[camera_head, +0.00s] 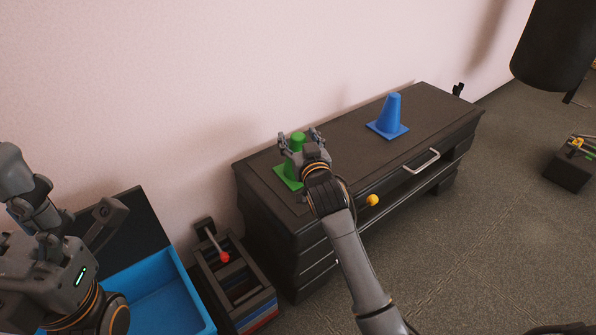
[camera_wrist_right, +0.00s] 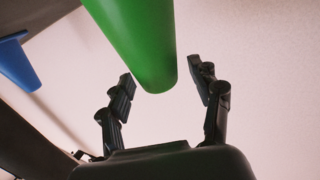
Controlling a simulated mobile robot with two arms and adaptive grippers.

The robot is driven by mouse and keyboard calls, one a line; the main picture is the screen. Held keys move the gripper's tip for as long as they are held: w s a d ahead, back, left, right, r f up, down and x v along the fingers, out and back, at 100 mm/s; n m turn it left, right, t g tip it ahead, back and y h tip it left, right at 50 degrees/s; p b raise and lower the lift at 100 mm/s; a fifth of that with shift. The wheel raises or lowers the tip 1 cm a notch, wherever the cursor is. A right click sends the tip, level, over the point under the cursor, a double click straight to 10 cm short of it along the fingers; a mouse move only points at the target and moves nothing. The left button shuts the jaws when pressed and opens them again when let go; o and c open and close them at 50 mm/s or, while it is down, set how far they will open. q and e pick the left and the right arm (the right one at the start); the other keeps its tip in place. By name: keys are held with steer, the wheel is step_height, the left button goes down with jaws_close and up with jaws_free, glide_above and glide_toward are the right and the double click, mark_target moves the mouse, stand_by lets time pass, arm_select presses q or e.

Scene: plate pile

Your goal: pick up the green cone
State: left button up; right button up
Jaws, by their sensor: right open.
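The green cone (camera_head: 298,141) stands upright on the left end of a dark cabinet top, its base (camera_head: 287,177) partly hidden behind my right gripper (camera_head: 301,140). My right gripper is open, with its fingers on either side of the cone's upper part. In the right wrist view the cone (camera_wrist_right: 140,45) reaches down between the two open fingers (camera_wrist_right: 166,85), with visible gaps to both. My left gripper (camera_head: 85,225) is at the left edge; its fingers are only partly clear, so its opening cannot be judged.
A blue cone (camera_head: 392,112) stands farther right on the cabinet (camera_head: 345,125). Below left are an open blue box (camera_head: 165,290) and a dark rack with a red-knobbed lever (camera_head: 224,257). A yellow knob (camera_head: 372,200) is at the cabinet front.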

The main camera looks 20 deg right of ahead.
steer(key=shift+w, duration=0.3)
jaws_close()
steer(key=shift+r, duration=0.15)
